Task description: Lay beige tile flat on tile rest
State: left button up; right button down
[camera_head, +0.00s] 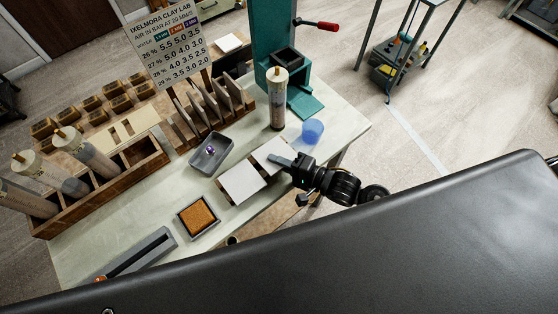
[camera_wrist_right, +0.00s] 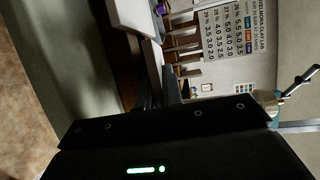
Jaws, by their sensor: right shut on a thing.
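Two pale, off-white tiles lie side by side near the table's front edge. The left tile (camera_head: 242,184) lies flat on a low brown wooden rest (camera_head: 223,196). The right tile (camera_head: 268,151), which I take as the beige one, appears about flat beside it; whether it touches the rest is hidden. My right gripper (camera_head: 286,162) reaches in from the right and is shut at this tile's right edge. In the right wrist view a pale tile (camera_wrist_right: 136,14) shows at the top above brown wood; the grip itself is dark and unclear. My left gripper is not in view.
A grey tray (camera_head: 211,153) with a small purple item and an orange-filled tray (camera_head: 197,216) stand left of the tiles. Upright tiles in a rack (camera_head: 205,110) and a teal press (camera_head: 275,45) stand behind.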

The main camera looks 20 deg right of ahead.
jog(key=c, duration=1.5)
grip_release()
jog(key=shift+s, duration=0.1)
jog(key=shift+f, duration=0.15)
jog(key=shift+s+f, duration=0.1)
jog(key=shift+f, duration=0.05)
jog(key=c, duration=0.3)
